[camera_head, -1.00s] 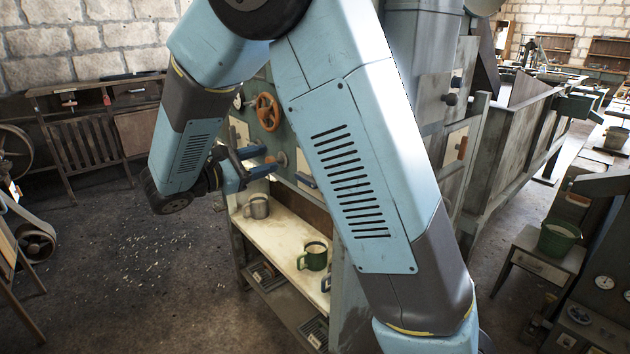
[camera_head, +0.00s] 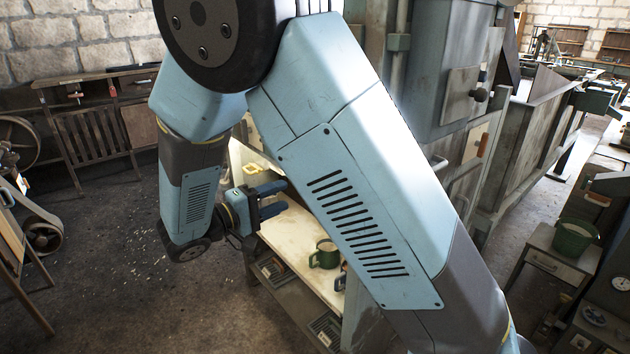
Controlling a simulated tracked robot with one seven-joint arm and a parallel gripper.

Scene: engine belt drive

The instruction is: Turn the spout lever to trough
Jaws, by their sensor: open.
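My gripper (camera_head: 281,198) is at the left end of the machine's pale shelf (camera_head: 292,238), with its two dark blue fingers apart and nothing seen between them. The fingers point right, towards the machine front. I cannot make out for certain which part is the spout lever; my arm covers much of the machine front. An orange handle (camera_head: 483,145) shows on a pale plate on the machine (camera_head: 424,95), right of my arm and far from my gripper. A small yellow part (camera_head: 253,168) shows just above the gripper.
A green mug (camera_head: 324,255) stands on the shelf, right of and below my gripper. A lower shelf with grates lies underneath. A wooden bench (camera_head: 95,135) stands by the left wall. The floor left of the machine is open. A green bucket (camera_head: 573,238) stands far right.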

